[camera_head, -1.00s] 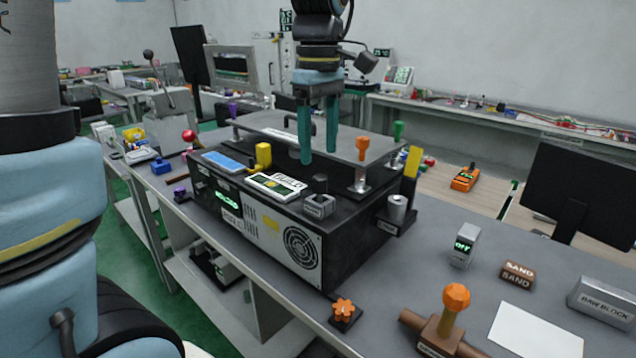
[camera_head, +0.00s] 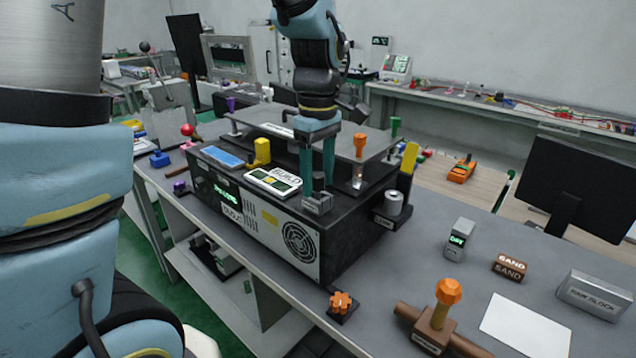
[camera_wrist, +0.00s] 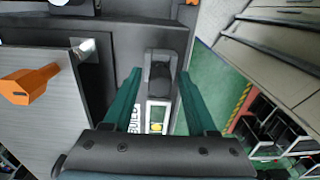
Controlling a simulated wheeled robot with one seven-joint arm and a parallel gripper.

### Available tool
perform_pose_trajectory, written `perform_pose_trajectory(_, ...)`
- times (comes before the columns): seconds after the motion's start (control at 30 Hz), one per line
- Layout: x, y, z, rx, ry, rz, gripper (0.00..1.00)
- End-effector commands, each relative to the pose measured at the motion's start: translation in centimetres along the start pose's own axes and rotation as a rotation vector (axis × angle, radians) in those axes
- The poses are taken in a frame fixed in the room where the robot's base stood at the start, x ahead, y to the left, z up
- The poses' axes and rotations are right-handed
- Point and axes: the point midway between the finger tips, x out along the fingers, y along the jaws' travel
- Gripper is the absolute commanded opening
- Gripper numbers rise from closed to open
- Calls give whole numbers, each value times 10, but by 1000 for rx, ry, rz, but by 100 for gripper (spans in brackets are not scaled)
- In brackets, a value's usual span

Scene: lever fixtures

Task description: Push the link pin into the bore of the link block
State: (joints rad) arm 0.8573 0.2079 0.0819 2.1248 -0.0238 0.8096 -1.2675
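My gripper (camera_head: 317,189) is open, its two teal fingers pointing down at the front right of the black machine top. A small grey labelled block (camera_head: 317,206), seemingly the link block, sits there just below the fingertips. A dark pin-like piece (camera_head: 318,184), seemingly the link pin, stands at this block between the fingers. In the wrist view the dark piece (camera_wrist: 159,76) lies between the spread fingers (camera_wrist: 160,88), with a gap visible on each side. The bore and the depth of the pin cannot be seen.
A raised grey plate (camera_head: 300,132) with an orange-knobbed post (camera_head: 359,147) stands behind the gripper. A display panel (camera_head: 273,182) lies to the left and a grey cylinder (camera_head: 393,202) to the right. An orange-topped lever (camera_head: 447,292) stands on the table at front right.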

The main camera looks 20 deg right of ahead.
Motion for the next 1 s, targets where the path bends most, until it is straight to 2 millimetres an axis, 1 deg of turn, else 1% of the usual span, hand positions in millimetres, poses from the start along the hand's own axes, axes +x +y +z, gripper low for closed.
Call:
perform_pose_trajectory(0.03, 0, 0, 0, 0, 0, 0, 51)
perform_pose_trajectory(0.4, 0, 0, 0, 0, 0, 0, 9)
perform_pose_trajectory(0.5, 0, 0, 0, 0, 0, 0, 0)
perform_pose_trajectory(0.87, -1, 0, 0, 0, 0, 0, 0)
perform_pose_trajectory(1.0, -8, 1, 0, 0, 1, 3, 0)
